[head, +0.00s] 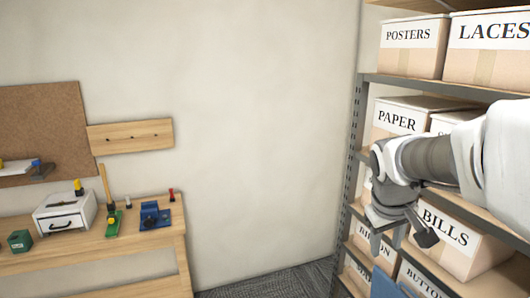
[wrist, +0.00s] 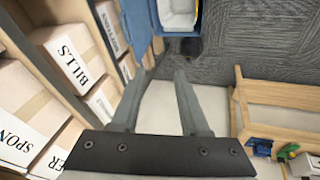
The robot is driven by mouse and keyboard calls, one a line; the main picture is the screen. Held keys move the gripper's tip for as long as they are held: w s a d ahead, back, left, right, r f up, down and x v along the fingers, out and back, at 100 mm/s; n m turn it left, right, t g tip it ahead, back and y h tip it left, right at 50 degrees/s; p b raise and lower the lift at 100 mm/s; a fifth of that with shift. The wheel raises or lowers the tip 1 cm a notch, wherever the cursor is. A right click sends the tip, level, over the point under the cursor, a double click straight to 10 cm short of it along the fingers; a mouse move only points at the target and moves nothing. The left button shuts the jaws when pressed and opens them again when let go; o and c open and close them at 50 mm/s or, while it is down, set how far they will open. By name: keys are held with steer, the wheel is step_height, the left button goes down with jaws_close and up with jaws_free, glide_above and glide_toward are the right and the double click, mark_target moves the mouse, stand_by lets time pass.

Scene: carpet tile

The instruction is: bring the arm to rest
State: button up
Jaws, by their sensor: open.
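My gripper (head: 400,232) is at the right of the head view, in front of the shelf unit, at the height of the box marked BILLS (head: 452,238). In the wrist view my gripper (wrist: 163,78) has its two fingers apart, with nothing between them but floor and wall behind. The arm reaches in from the right edge of the head view and hides part of the shelves and boxes.
The grey shelf unit (head: 355,130) holds several labelled boxes, among them PAPER (head: 398,120) and POSTERS (head: 413,48). Open carpet (head: 275,283) lies between. A blue bin (wrist: 178,18) shows in the wrist view.

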steer(key=s+a+m+t+y, duration=0.1)
steer(key=s+a, duration=0.4)
steer(key=s, duration=0.3)
steer(key=s+a+t+y, duration=0.1)
steer(key=s+a, duration=0.4)
steer(key=s, duration=0.4)
steer(key=shift+r+m+y, duration=0.2)
steer(key=shift+m+y, duration=0.1)
steer(key=shift+m, duration=0.1)
